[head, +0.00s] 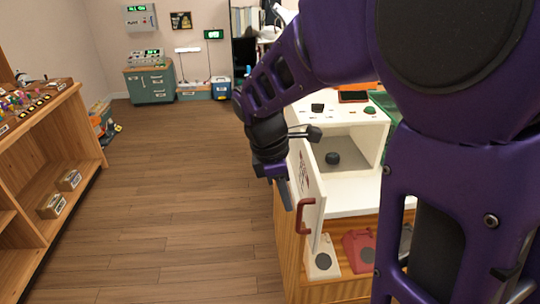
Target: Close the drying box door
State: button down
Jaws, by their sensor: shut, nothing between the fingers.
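The drying box (368,135) is white and stands on a wooden cabinet right of the middle. Its front is open, and a small black round object (332,158) sits inside. The white door (316,222) stands swung out toward me on the box's left side, with a red handle (303,217) on its outer face. My gripper (287,203) is shut and empty, pointing down at the left, outer side of the door. I cannot tell whether it touches the door. My arm hides the right part of the box.
A wooden shelf unit (70,150) stands at the left. The wood floor between them is clear. A green cabinet (150,85) stands far back.

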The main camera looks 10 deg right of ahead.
jog(key=d+f, duration=0.5)
jog(key=shift+d+f+b, duration=0.15)
jog(key=shift+f+b, duration=0.05)
jog(key=shift+b, duration=0.15)
jog(key=shift+s+d, duration=0.1)
